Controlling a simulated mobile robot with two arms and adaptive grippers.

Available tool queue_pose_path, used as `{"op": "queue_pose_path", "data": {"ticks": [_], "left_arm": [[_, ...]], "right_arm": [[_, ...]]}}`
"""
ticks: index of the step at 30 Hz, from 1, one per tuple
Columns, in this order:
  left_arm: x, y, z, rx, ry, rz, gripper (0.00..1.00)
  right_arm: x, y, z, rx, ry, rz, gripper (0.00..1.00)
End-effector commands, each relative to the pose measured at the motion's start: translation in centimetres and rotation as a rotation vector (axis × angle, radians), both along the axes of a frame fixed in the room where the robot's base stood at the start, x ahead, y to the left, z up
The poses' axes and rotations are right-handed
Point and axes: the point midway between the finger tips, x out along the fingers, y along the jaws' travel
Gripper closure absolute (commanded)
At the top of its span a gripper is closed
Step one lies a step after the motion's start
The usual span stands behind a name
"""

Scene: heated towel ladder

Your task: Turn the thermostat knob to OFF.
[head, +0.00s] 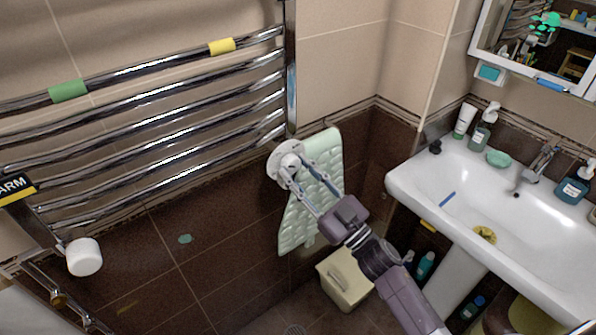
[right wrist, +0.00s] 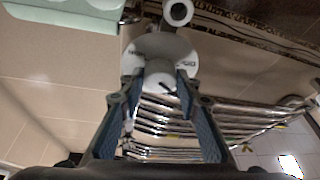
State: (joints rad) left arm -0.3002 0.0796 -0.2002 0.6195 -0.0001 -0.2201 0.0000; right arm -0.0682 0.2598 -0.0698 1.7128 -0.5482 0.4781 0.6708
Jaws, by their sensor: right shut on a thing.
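The thermostat knob (head: 289,158) is white and round, on a white dial disc (head: 273,163) at the lower right end of the chrome towel ladder (head: 180,120). My right gripper (head: 290,174) reaches it from the lower right and is shut on the knob. In the right wrist view the knob (right wrist: 160,76) sits between the two blue-grey fingertips (right wrist: 161,84), in front of the disc (right wrist: 160,46). A short dark line shows on the knob's face. Small dark print on the disc is too blurred to read surely. My left gripper is not in view.
A pale green mat (head: 325,155) hangs just behind the knob. A white sink (head: 480,200) with bottles is at right, a cream bin (head: 345,278) below. A white cylindrical cap (head: 84,256) is at the ladder's lower left, near a black-and-yellow sign (head: 15,188).

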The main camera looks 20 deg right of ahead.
Motion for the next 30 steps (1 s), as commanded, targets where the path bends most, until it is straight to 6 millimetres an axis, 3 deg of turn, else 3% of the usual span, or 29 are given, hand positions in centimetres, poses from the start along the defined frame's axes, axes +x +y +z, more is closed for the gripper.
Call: {"op": "queue_pose_path", "data": {"ticks": [30], "left_arm": [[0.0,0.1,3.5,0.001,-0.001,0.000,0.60]], "right_arm": [[0.2,-0.5,0.8,-0.874,-0.317,0.003,0.94]]}}
